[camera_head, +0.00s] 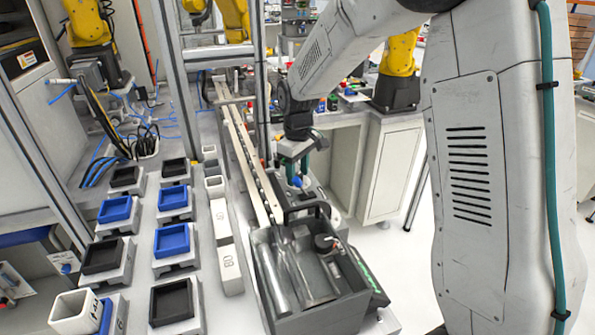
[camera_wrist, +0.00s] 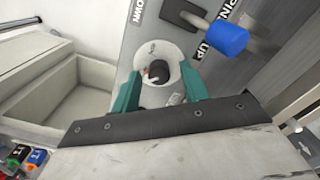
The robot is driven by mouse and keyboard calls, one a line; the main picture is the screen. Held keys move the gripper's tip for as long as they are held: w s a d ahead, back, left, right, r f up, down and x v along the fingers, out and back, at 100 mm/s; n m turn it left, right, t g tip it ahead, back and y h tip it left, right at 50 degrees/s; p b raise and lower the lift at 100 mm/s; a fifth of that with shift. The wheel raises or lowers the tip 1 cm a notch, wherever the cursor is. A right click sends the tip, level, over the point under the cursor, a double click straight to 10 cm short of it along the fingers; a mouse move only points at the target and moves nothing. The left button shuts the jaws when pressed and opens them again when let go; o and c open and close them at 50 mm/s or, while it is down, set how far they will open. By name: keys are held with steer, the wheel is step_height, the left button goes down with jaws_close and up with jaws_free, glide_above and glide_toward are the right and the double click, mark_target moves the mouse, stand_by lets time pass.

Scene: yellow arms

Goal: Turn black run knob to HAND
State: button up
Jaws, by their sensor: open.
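My gripper (camera_wrist: 160,76) has two teal fingers. The collar sits on a grey panel with black lettering that reads DOWN and UP.
A blue knob (camera_wrist: 228,38) on a metal lever is close to the right finger; a blue part shows in the head view (camera_head: 295,182). A pale open box (camera_wrist: 80,95) is at left.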

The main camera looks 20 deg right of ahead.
mark_target(298, 174)
step_height(298, 174, up, 8)
steer(key=shift+f, duration=0.1)
steer(key=shift+s, duration=0.1)
stand_by(0.5)
steer(key=s+d+r+m, duration=0.15)
steer(key=s+r, duration=0.25)
steer(key=s, duration=0.5)
steer(key=s+d+r+m, duration=0.15)
steer(key=s+r, duration=0.25)
steer(key=s, duration=0.4)
steer(key=s+f+m+t, duration=0.1)
steer(key=s+m, duration=0.3)
steer(key=s, duration=1.4)
steer(key=shift+d+f, duration=0.35)
